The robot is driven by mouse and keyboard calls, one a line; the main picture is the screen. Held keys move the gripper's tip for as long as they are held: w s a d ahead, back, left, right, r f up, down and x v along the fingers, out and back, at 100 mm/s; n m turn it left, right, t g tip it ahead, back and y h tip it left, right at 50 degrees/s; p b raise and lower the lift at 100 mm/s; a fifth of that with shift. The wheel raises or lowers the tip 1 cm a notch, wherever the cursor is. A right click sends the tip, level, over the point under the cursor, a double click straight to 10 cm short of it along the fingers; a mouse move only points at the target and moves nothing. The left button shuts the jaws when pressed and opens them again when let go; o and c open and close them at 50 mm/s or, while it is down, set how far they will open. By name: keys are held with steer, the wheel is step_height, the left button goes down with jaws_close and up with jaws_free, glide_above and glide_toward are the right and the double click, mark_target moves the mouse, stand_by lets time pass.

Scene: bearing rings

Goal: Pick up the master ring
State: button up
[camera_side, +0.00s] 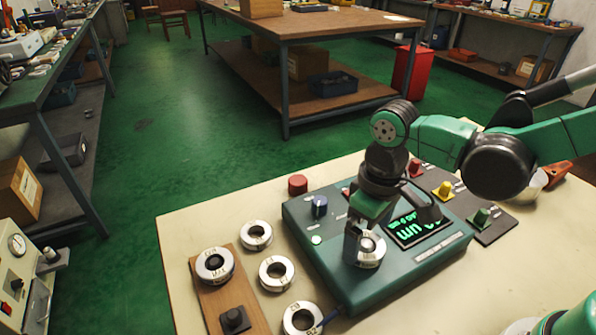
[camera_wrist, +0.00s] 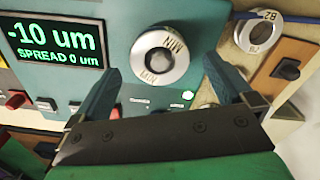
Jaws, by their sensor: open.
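A thick silver ring (camera_wrist: 161,55) sits on the teal gauge box; its lettering appears to read "MIN" and is upside down or tilted in the wrist view. The ring also shows in the side view (camera_side: 371,252), partly hidden by my gripper. My gripper (camera_wrist: 161,66) is open and empty, its two fingers appearing on either side of this ring in the wrist view. In the side view my gripper (camera_side: 357,238) points down close to the ring; contact cannot be told. Another lettered ring (camera_side: 215,265) lies on a wooden board (camera_side: 213,304). I cannot tell for certain which is the master.
Loose rings lie on the cream table left of the gauge box (camera_side: 325,268), including ones at the back (camera_side: 256,235), middle (camera_side: 276,273) and front (camera_side: 302,318). The display (camera_wrist: 52,45) reads -10 um, spread 0 um.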

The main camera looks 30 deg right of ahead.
steer(key=shift+f, duration=1.1)
jaws_close()
steer(key=shift+r, duration=0.2)
